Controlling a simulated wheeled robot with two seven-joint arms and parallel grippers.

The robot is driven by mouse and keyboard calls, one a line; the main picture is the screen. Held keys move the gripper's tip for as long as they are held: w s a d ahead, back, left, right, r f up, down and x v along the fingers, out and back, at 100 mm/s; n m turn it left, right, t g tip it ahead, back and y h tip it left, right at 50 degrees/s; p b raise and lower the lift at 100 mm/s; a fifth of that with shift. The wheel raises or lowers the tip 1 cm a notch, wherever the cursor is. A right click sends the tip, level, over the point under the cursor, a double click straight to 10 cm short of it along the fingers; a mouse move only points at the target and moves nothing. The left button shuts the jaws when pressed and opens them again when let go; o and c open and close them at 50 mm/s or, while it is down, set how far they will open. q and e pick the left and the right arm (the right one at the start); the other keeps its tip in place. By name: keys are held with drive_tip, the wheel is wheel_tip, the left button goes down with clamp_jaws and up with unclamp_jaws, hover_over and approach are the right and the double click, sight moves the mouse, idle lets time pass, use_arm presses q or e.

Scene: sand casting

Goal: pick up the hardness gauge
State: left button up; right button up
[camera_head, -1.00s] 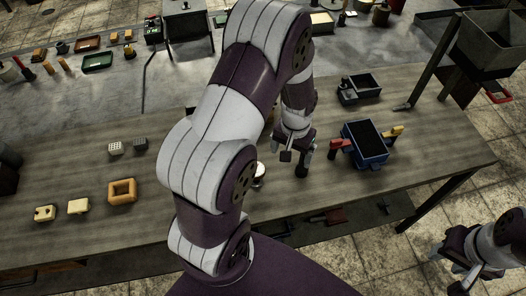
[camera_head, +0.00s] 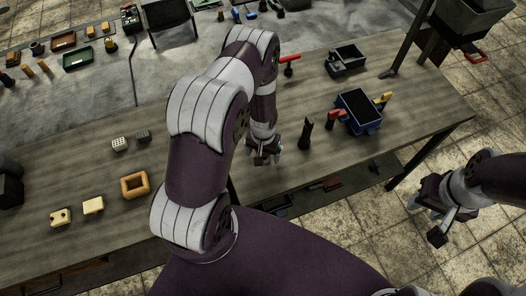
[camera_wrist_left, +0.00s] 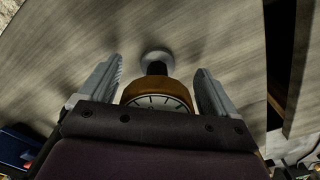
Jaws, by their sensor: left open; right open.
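The hardness gauge (camera_wrist_left: 159,88) shows in the left wrist view, with a white dial, a brass-brown body, a dark stem and a pale round end. It lies between the two spread fingers of my left gripper (camera_wrist_left: 158,74), with a gap on each side. In the head view my left gripper (camera_head: 263,157) is low over the table's front part, and I cannot make out the gauge there behind the gripper and arm. My right gripper (camera_head: 438,222) is open and empty, off the table at the right, over the floor.
A dark upright tool (camera_head: 306,134) stands just right of my left gripper. Beyond it is a blue box (camera_head: 358,112) with red and yellow handles beside it. An orange frame (camera_head: 135,185) and pale blocks (camera_head: 93,205) lie to the left. The table (camera_head: 60,155) has bare room there.

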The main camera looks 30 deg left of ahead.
use_arm(q)
drive_tip(key=shift+w+d, duration=0.2)
drive_tip(key=c, duration=1.3)
drive_tip(key=shift+s+a, duration=0.1)
drive_tip(key=shift+c, duration=0.3)
use_arm(e)
drive_tip(key=shift+w+d, duration=0.1)
use_arm(q)
drive_tip(key=shift+r, duration=0.1)
use_arm(e)
drive_tip(key=shift+f, duration=0.1)
use_arm(q)
drive_tip(key=shift+r, duration=0.25)
wheel_tip(320, 180, up, 9)
drive_tip(key=shift+r+b, duration=0.2)
drive_tip(key=shift+b, duration=1.05)
drive_tip(key=o, duration=0.7)
drive_tip(key=c, duration=0.4)
use_arm(e)
wheel_tip(320, 180, down, 2)
drive_tip(key=shift+f, duration=0.2)
